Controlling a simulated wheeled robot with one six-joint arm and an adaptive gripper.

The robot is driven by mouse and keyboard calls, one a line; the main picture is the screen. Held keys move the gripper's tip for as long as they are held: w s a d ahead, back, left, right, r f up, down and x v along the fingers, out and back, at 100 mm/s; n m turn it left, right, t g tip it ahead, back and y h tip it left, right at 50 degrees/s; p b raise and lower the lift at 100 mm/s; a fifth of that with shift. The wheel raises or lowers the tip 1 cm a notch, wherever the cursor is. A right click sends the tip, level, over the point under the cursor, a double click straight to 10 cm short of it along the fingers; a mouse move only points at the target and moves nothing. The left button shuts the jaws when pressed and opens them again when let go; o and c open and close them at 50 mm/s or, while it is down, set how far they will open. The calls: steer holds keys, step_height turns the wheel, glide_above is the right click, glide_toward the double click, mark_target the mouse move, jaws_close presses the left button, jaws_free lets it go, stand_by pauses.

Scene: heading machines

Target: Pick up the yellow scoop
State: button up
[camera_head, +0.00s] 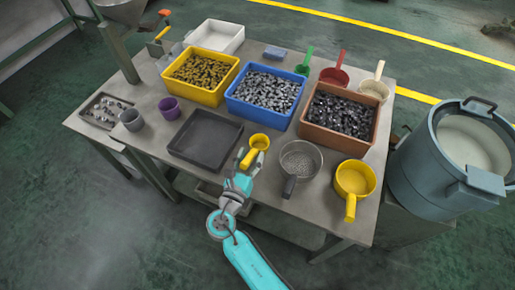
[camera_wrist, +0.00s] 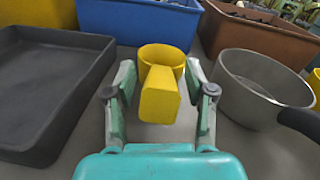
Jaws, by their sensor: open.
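A small yellow scoop (camera_head: 259,142) stands on the table between the blue bin and my gripper, its handle pointing toward me. In the wrist view the scoop (camera_wrist: 160,92) is centred, with its handle between the two fingers. My gripper (camera_head: 251,164) is open around the handle, with a visible gap on both sides; it also shows in the wrist view (camera_wrist: 160,72). A larger yellow scoop (camera_head: 355,178) lies at the table's front right.
A dark tray (camera_head: 205,151) is close on the left and a grey strainer-like scoop (camera_head: 300,160) close on the right. Behind stand yellow (camera_head: 218,98), blue (camera_head: 238,105) and brown (camera_head: 325,137) bins of parts. A large grey drum (camera_head: 408,165) stands right of the table.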

mark_target(251, 154)
steer(key=shift+w, duration=0.15)
jaws_close()
steer(key=shift+r, duration=0.15)
step_height(251, 154, up, 10)
steer(key=shift+f, duration=0.1)
stand_by(0.5)
